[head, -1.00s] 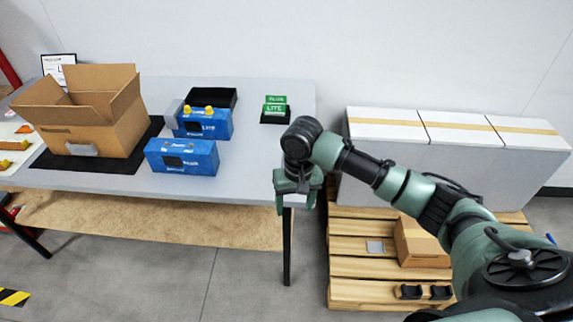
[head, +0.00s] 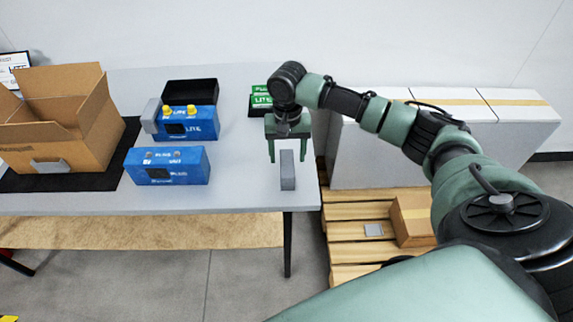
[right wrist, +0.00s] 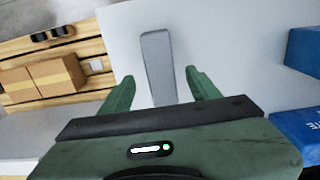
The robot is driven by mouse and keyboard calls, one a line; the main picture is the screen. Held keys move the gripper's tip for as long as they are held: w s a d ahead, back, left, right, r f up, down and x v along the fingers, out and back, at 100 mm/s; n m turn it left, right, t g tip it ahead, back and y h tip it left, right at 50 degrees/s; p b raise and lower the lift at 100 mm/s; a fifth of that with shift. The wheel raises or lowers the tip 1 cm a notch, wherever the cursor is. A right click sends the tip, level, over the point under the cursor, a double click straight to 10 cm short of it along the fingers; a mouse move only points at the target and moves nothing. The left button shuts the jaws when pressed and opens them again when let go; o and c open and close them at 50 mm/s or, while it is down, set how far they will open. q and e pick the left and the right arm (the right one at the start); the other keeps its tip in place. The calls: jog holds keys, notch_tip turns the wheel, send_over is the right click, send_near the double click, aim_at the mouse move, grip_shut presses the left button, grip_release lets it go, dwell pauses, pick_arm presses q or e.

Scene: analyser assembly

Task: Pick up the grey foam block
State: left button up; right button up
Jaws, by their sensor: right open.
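The grey foam block (head: 288,172) stands on the table near its right front corner, a narrow upright slab. It also shows in the right wrist view (right wrist: 157,60), lying ahead of the fingers. My right gripper (head: 288,156) is open and empty, pointing down over the block. In the head view its two fingers appear on either side of the block. In the right wrist view (right wrist: 160,76) the block's near end reaches between the fingertips, with a gap on both sides. The exact height of the fingertips above the table is hard to tell. My left gripper is out of view.
Two blue analyser units (head: 166,166) (head: 190,122) stand left of the block, a light grey block (head: 151,115) beside the rear one. A black tray (head: 190,92), green boxes (head: 261,98) and an open carton (head: 60,125) share the table. A pallet (head: 345,240) lies to the right.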

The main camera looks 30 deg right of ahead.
aim_at(287, 163)
notch_tip(287, 163, down, 3)
jog(key=shift+s+r, duration=0.1)
jog(key=shift+f, duration=0.5)
grip_shut()
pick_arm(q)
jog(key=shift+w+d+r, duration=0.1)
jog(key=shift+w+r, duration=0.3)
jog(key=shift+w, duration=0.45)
